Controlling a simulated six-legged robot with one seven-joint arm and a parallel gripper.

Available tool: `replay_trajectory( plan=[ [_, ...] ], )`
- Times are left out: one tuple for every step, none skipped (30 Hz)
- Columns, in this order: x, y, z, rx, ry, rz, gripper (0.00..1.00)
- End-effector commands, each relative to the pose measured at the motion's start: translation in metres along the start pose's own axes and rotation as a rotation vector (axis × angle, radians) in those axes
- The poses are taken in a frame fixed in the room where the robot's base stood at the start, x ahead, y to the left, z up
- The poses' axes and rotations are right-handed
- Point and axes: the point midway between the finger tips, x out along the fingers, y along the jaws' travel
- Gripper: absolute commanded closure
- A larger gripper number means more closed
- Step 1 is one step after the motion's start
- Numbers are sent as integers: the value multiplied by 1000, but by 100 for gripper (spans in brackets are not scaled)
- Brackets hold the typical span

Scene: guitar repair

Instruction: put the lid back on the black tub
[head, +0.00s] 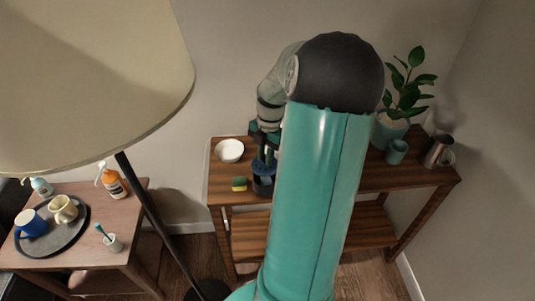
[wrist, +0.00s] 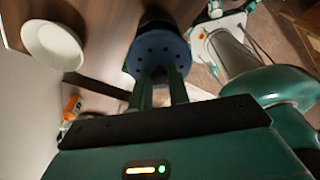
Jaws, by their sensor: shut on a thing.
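My gripper (wrist: 160,82) is shut on the blue round lid (wrist: 158,50), which has small dark holes in its face. In the head view my gripper (head: 264,155) points down over the wooden shelf, and the lid (head: 264,168) shows beneath its fingers. The black tub (head: 263,187) stands on the shelf top directly below the lid. In the wrist view the dark tub (wrist: 160,19) shows just beyond the lid's edge. I cannot tell whether the lid touches the tub's rim. My arm hides part of the shelf to the right.
A white bowl (head: 229,150) and a yellow-green sponge (head: 239,184) stand left of the tub. A teal cup (head: 396,152), a potted plant (head: 408,90) and a metal jug (head: 438,152) are at the right. A floor lamp (head: 90,80) and side table (head: 130,200) are left.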

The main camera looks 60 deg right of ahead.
Motion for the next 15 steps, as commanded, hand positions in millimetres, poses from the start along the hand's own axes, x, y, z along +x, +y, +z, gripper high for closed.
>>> replay_trajectory(
  plan=[
    [5,0,0,1,3,-2,100],
    [8,-1,1,1,4,-2,100],
    [12,-1,1,0,3,-2,100],
    [14,0,2,0,2,-1,100],
    [17,0,2,0,2,-1,100],
    [20,0,2,0,3,-2,100],
    [23,0,3,0,3,-2,100],
    [26,0,3,0,3,-1,100],
    [29,0,3,-1,3,-1,100],
    [32,-1,4,-1,3,-1,100],
    [34,-1,4,-1,2,-2,100],
    [38,-1,4,-2,2,-2,100],
    [40,-1,4,-2,2,-2,100],
    [42,-1,4,-2,2,-2,100],
    [45,-1,5,-2,2,-2,100]
  ],
)
